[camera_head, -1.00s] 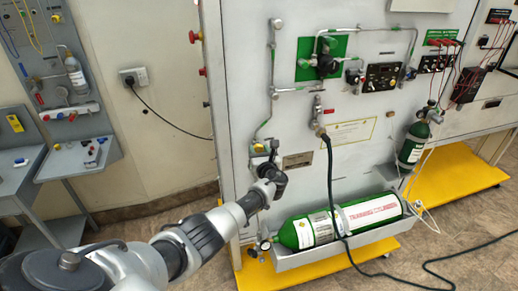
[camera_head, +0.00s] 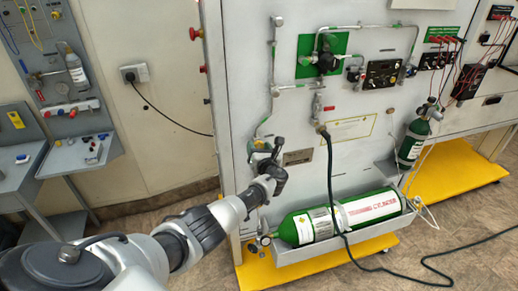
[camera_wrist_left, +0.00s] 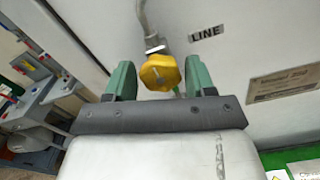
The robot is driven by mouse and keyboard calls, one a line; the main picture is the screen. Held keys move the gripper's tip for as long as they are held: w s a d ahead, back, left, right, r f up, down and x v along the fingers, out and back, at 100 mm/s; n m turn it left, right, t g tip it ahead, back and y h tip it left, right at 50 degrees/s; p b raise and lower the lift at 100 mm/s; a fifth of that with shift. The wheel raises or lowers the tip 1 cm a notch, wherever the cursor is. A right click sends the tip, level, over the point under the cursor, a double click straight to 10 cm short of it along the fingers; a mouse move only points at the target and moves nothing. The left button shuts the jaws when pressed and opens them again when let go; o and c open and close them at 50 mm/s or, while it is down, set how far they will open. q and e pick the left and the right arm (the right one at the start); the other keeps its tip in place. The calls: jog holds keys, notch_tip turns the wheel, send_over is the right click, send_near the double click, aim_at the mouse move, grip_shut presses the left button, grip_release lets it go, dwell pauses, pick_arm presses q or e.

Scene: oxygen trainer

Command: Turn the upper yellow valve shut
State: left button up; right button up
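The yellow valve (camera_wrist_left: 160,72) is a lobed knob at the lower end of a grey pipe fitting on the pale panel. In the left wrist view it appears between my left gripper's two green fingers, with a gap on each side. My left gripper (camera_wrist_left: 160,80) is open and holds nothing. In the head view my left gripper (camera_head: 266,147) is at the panel's left part and largely hides the valve. I cannot tell exactly how far the fingers reach past the knob. My right gripper is in neither view.
A green training cylinder (camera_head: 318,224) lies in a tray below my left gripper. A black hose (camera_head: 331,190) hangs from the panel to the right. A small plate (camera_head: 298,157) is just right of the gripper.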

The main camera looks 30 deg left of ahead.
pick_arm(q)
jog(key=shift+o, duration=0.8)
jog(key=shift+f, duration=0.1)
jog(key=v, duration=1.1)
jog(key=shift+a+f, duration=0.1)
